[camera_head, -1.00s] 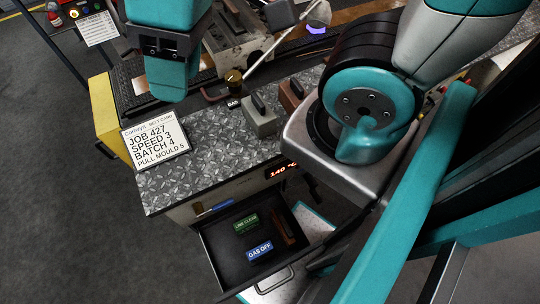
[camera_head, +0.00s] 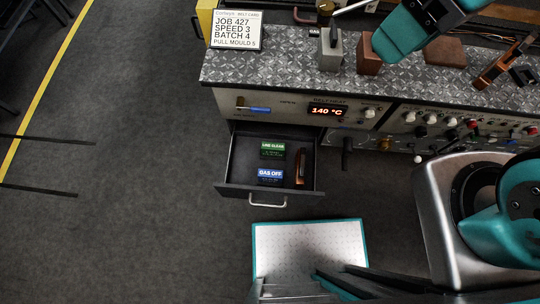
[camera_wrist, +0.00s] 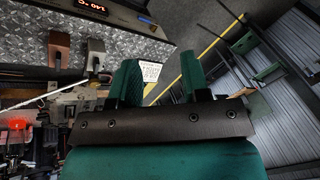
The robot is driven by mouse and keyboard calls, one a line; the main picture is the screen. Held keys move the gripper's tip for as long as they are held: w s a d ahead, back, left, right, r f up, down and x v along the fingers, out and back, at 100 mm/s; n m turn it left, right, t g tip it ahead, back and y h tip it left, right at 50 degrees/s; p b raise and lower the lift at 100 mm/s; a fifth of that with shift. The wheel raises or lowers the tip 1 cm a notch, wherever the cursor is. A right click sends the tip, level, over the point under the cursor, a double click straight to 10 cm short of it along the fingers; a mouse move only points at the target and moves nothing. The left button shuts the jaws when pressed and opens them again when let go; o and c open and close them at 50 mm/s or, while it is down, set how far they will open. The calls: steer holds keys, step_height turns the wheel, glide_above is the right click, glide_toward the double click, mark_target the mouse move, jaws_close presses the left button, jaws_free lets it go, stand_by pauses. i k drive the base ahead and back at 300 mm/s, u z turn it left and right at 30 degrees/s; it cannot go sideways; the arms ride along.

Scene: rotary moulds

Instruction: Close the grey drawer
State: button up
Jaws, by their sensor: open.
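The grey drawer (camera_head: 237,190) is pulled out from under the patterned worktop in the head view. Its bar handle (camera_head: 268,201) is on the front face, towards me. Inside lie a green LINE CLEAR block (camera_head: 272,148), a blue GAS OFF block (camera_head: 270,175) and a brown wooden-looking piece (camera_head: 301,166). My gripper (camera_wrist: 160,62) shows in the wrist view with its two green fingers apart and nothing between them. It is up by the worktop, away from the drawer. The drawer is not visible in the wrist view.
The worktop (camera_head: 290,72) carries a job card (camera_head: 237,30), a grey block (camera_head: 330,52) and a brown block (camera_head: 369,55). A panel with a 140 °C display (camera_head: 327,111) and knobs runs along its front. Open floor (camera_head: 130,210) lies left of the drawer.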

mark_target(244, 162)
steer(key=u, duration=0.3)
steer(key=k, duration=0.65)
steer(key=u, duration=0.45)
steer(key=k, duration=1.25)
steer(key=z, duration=0.65)
steer(key=i, duration=1.35)
steer(key=u, duration=0.85)
